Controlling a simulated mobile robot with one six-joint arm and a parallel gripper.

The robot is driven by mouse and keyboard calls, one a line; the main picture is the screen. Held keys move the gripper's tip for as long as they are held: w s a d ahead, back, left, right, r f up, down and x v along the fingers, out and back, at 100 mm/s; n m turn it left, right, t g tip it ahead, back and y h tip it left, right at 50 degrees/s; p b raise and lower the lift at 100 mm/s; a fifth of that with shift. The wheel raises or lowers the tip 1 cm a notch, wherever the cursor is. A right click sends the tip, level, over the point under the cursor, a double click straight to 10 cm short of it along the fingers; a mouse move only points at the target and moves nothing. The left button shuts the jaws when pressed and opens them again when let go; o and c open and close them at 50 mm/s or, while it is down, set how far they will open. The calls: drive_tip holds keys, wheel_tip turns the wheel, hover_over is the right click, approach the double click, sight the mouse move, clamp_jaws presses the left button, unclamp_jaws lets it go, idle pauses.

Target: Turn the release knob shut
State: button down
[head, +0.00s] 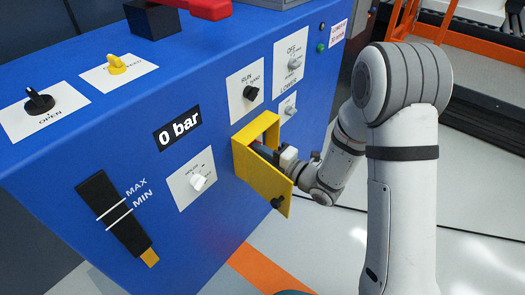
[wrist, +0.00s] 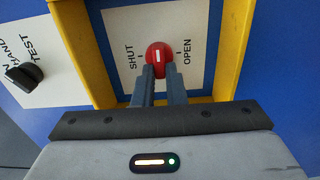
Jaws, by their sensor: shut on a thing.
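The red release knob (wrist: 159,53) sits on a white plate (wrist: 198,23) in the wrist view, with SHUT printed left of it and OPEN right of it. A white mark on its face runs roughly up and down the picture, between the two words. My gripper (wrist: 160,72) is shut on the knob, its two dark fingers at the knob's lower part. In the head view my gripper reaches into the yellow box (head: 263,181), whose door hangs open. The knob is hidden there by the box and door.
The yellow box walls (wrist: 234,45) stand close on both sides of my fingers. A black knob (wrist: 24,75) is outside to the left. Open floor lies right of the panel.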

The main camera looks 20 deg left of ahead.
drive_tip(key=n, duration=0.4)
drive_tip(key=shift+s+a+f+n, duration=0.1)
drive_tip(key=shift+f+n, duration=0.1)
drive_tip(key=shift+n, duration=0.2)
drive_tip(key=n, duration=0.4)
drive_tip(key=shift+f+n, duration=0.2)
drive_tip(key=shift+n, duration=0.1)
drive_tip(key=n, duration=0.4)
drive_tip(key=shift+w+f, duration=0.1)
drive_tip(key=shift+w, duration=0.2)
drive_tip(key=shift+w+n, duration=0.2)
drive_tip(key=shift+n, duration=2.2)
drive_tip(key=c, duration=1.5)
unclamp_jaws()
drive_tip(key=shift+d, duration=0.25)
